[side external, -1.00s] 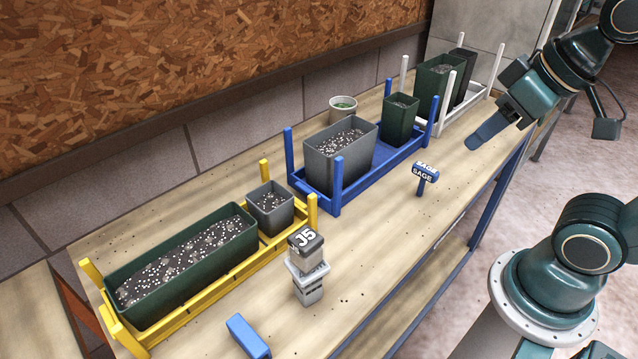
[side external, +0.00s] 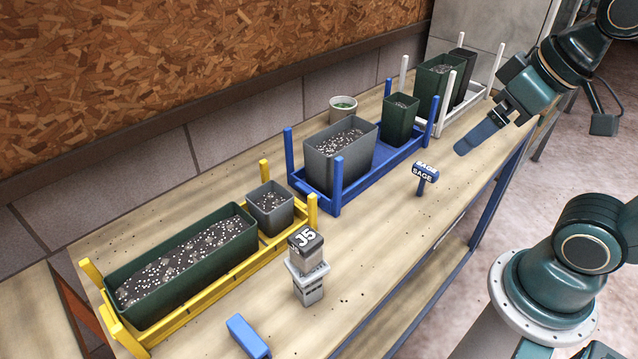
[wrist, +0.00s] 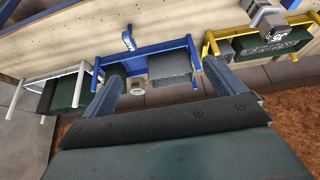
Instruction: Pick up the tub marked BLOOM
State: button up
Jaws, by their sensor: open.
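No marking reading BLOOM shows on any tub in these frames. Soil-filled tubs stand in three racks: a long green tub (side external: 180,265) and a small grey tub (side external: 271,208) in the yellow rack, a large grey tub (side external: 340,155) and a small green tub (side external: 400,120) in the blue rack, a green tub (side external: 440,80) and a dark tub (side external: 463,72) in the white rack. My gripper (side external: 473,142) is open and empty, above the bench's front edge, apart from all tubs. In the wrist view my gripper (wrist: 160,72) points towards the racks.
A blue SAGE sign (side external: 425,174) stands in front of the blue rack (side external: 328,206). A blue block (side external: 247,337) lies at the near end. A round pot (side external: 343,108) stands behind.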

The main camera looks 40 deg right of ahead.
jog(key=w+d+r, duration=0.2)
jog(key=w+r, duration=0.2)
jog(key=w, duration=0.7)
jog(key=n+g, duration=0.2)
send_over(346, 99)
jog(key=s+a, duration=0.3)
jog(key=s, duration=0.2)
notch_tip(346, 99, down, 14)
jog(key=shift+d+r+y, duration=0.1)
jog(key=shift+d+y, duration=0.05)
jog(key=shift+y, duration=0.15)
jog(key=shift+x, duration=4.3)
jog(key=shift+s, duration=0.15)
